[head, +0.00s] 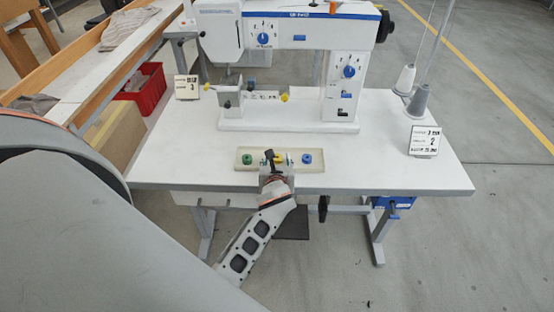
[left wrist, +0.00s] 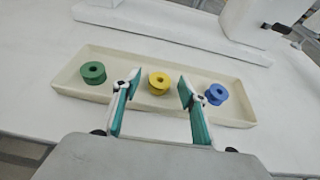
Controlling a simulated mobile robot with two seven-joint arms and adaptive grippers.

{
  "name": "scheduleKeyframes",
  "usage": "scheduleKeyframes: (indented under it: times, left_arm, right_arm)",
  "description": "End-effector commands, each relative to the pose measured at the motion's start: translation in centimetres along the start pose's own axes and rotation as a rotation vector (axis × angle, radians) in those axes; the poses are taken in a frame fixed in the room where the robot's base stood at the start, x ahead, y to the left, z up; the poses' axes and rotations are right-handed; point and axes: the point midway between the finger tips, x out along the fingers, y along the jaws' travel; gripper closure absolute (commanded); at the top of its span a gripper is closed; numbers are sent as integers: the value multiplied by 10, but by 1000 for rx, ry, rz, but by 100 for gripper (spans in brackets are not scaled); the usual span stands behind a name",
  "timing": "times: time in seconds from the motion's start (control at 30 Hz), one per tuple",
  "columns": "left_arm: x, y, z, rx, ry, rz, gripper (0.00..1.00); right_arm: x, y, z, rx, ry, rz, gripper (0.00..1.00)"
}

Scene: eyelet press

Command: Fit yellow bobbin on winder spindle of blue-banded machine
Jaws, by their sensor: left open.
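The yellow bobbin (left wrist: 158,83) lies in the middle of a shallow cream tray (left wrist: 100,55), between a green bobbin (left wrist: 93,73) and a blue bobbin (left wrist: 216,94). My left gripper (left wrist: 160,90) is open with teal-lined fingers. In the left wrist view its fingertips show on either side of the yellow bobbin, with nothing held; I cannot tell their height above the tray. In the head view the left gripper (head: 276,160) partly hides the yellow bobbin. The blue-banded machine (head: 306,32) stands behind the tray. I cannot pick out its winder spindle. My right gripper is not in view.
The white table (head: 400,170) is clear to the right of the tray. A number card (head: 424,140) and grey thread cone (head: 419,100) stand at the right; another card (head: 187,87) stands at back left. A red crate (head: 148,88) is beyond the left edge.

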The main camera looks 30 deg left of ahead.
Motion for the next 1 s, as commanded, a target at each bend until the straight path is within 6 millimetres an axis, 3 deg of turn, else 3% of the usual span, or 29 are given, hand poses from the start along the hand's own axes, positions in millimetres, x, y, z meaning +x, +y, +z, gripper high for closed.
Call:
scheduleKeyframes:
  times: [0.27,0.4,0.8,1.0]
  left_arm:
    - [5,0,0,-1,0,0,57]
    - [4,0,0,-1,0,0,86]
    - [4,0,1,-1,0,0,86]
    - [-1,0,15,-3,-3,0,86]
  right_arm:
    - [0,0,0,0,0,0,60]
    - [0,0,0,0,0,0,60]
    - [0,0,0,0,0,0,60]
    - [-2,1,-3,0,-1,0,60]
